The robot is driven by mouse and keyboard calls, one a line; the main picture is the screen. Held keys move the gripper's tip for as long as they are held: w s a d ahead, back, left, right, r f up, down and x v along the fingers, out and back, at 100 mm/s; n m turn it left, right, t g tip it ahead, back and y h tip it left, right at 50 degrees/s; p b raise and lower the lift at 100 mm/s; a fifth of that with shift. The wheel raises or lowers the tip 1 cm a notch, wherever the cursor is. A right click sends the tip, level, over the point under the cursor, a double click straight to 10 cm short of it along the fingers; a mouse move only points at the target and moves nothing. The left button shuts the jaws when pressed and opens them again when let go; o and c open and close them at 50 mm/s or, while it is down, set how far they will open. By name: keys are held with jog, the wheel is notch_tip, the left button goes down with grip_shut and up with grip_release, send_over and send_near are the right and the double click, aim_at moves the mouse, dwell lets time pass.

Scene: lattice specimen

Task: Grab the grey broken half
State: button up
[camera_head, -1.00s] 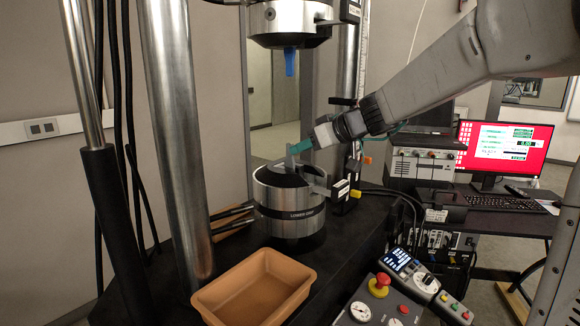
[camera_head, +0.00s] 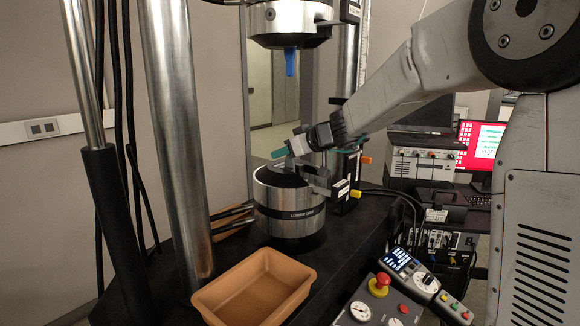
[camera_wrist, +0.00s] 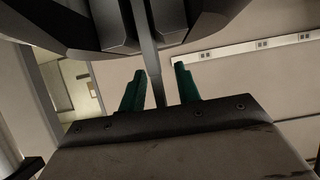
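The grey broken half (camera_head: 290,162) stands up out of the lower grip (camera_head: 290,212), a round metal cylinder with a dark top. In the wrist view the grey half (camera_wrist: 149,45) is a narrow bar running down from the dark grip jaws. My gripper (camera_head: 283,152) has green fingers and reaches in from the right at the height of the bar's top. In the wrist view my gripper (camera_wrist: 159,90) is open, with one finger on each side of the bar and gaps visible. The bar's lower end in that view is hidden behind my gripper body.
A blue piece (camera_head: 290,62) hangs from the upper grip (camera_head: 288,22) above my gripper. A thick metal column (camera_head: 178,130) stands at left. An empty orange tray (camera_head: 213,292) lies in front, with a control box (camera_head: 385,300) at its right.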

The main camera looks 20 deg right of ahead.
grip_shut()
